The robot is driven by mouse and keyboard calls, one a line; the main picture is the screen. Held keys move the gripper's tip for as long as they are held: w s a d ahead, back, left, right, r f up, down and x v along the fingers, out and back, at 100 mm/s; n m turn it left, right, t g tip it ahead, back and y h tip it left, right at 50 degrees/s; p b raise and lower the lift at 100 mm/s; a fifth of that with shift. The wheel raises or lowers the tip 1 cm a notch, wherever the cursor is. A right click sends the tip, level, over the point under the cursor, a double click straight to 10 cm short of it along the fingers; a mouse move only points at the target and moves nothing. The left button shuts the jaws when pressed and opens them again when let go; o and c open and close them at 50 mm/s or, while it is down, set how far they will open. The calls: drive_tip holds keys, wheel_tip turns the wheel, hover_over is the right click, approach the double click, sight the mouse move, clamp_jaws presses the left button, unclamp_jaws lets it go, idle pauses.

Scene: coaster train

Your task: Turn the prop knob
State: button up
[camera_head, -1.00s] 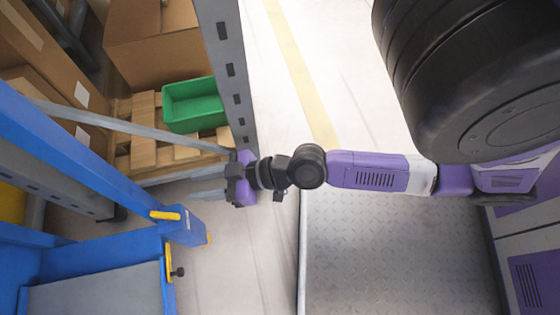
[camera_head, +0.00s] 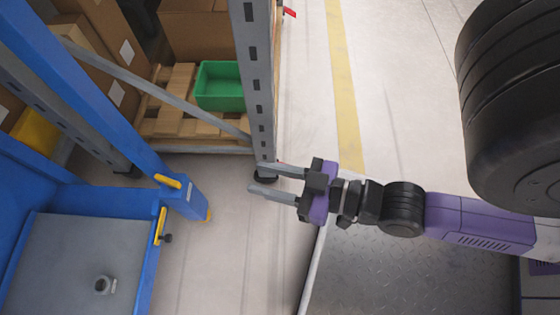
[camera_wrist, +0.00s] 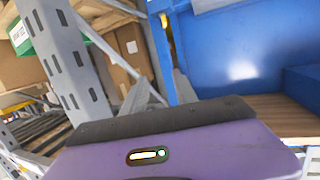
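A small black knob (camera_head: 167,238) sticks out beside a yellow strip on the right edge of a blue frame (camera_head: 85,204). A round metal fitting (camera_head: 102,285) stands on the grey panel (camera_head: 75,255) inside that frame. I cannot tell for certain which is the prop knob. My gripper (camera_head: 257,178) points left with its two grey fingers apart and nothing between them. It is to the right of the blue frame and clear of it. In the wrist view, the blue structure (camera_wrist: 240,55) fills the upper right; neither knob is clearly visible there.
A grey perforated rack post (camera_head: 257,90) stands just behind my fingers, with a black foot. A green bin (camera_head: 219,86) sits on a wooden pallet. Open floor (camera_head: 230,245) lies between frame and gripper.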

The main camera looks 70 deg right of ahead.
drive_tip(key=shift+s+a+r, duration=0.25)
drive_tip(key=shift+s+r, duration=0.05)
drive_tip(key=shift+s, duration=0.35)
